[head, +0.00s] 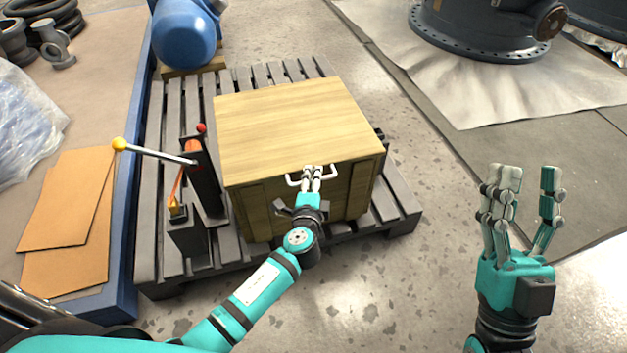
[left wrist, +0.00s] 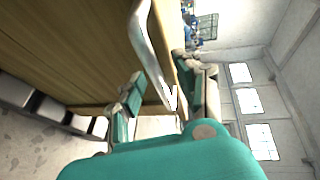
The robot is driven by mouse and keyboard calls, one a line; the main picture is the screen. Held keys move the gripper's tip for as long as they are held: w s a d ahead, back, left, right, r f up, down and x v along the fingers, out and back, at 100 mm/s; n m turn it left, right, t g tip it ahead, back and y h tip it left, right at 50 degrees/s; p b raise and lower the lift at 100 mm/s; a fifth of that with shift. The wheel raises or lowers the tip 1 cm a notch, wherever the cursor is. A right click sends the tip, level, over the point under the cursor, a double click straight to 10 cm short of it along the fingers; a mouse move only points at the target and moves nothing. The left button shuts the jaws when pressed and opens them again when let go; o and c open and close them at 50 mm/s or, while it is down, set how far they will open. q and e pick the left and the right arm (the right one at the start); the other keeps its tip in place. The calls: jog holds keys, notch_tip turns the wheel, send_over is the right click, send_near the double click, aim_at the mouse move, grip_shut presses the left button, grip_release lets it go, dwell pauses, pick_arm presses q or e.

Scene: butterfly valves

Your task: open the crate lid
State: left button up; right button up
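The wooden crate (head: 252,210) stands on a dark pallet with its lid (head: 290,120) lying flat and closed on top. A pale handle (head: 292,181) is on the lid's front edge, and it also shows in the left wrist view (left wrist: 146,45). My left gripper (head: 309,182) is at the handle, its upper fingers over the bar. In the left wrist view its fingers (left wrist: 165,92) are spread apart with the handle between them; contact is not clear. My right gripper (head: 525,188) is open and empty, well right of the crate.
The slatted pallet (head: 398,203) extends around the crate. Left of the crate, a dark post holds a lever with a yellow knob (head: 120,144). A blue-edged bench with cardboard (head: 65,210) lies further left. A large flanged valve (head: 480,30) stands back right. Floor between the arms is clear.

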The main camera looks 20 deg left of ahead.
pick_arm(q)
grip_shut()
dwell(0.5)
